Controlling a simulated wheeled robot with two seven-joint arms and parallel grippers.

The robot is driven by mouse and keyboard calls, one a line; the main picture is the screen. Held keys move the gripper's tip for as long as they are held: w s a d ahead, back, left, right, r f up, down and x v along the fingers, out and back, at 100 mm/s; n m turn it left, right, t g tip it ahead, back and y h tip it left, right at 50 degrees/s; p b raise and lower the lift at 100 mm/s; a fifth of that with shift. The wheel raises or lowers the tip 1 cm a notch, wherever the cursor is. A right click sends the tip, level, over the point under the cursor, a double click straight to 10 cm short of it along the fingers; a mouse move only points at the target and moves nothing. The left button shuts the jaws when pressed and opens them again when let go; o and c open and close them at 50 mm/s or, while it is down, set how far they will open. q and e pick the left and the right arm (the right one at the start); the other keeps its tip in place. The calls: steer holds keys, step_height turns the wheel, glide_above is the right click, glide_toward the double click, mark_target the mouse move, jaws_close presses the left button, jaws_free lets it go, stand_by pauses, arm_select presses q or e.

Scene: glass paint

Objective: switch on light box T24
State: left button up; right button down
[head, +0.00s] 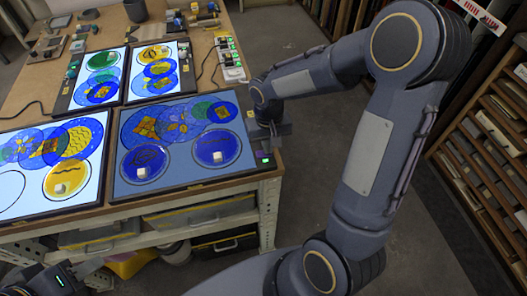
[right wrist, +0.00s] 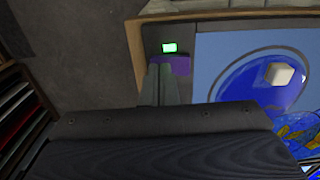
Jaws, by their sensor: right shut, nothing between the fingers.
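The front right light box (head: 125,185) lies at the table's front edge. Its panel is a duller blue than the pale, bright panels of the other boxes. A small green lit indicator (head: 265,160) is on its dark right border and also shows in the right wrist view (right wrist: 169,47). My right gripper (head: 272,140) is shut and empty over this border. In the right wrist view its fingertips (right wrist: 165,75) are beside a purple patch (right wrist: 182,65) below the indicator; contact cannot be judged. My left gripper (head: 62,278) is at the lower left, its fingers unclear. No T24 label is readable.
Other light boxes lie at the front left (head: 20,180), back left (head: 95,80) and back right (head: 153,72). Painted glass discs cover the panels. White cubes (head: 218,157) sit on some discs. A power strip (head: 230,60) and tools are further back. Floor is clear right of the table.

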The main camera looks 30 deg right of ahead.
step_height(320, 180, up, 7)
steer(key=p, duration=0.5)
stand_by(0.6)
steer(key=s+a+r+t+y, duration=0.2)
steer(key=s+r, duration=0.3)
steer(key=s, duration=0.3)
steer(key=s+a+r+n+t+y, duration=0.1)
steer(key=s+a+r+t, duration=0.1)
steer(key=s+r, duration=0.3)
steer(key=s+t, duration=0.1)
steer(key=s, duration=0.3)
steer(key=shift+r+t+y, duration=0.3)
steer(key=shift+r+y, duration=0.05)
steer(key=shift+y, duration=0.05)
stand_by(1.0)
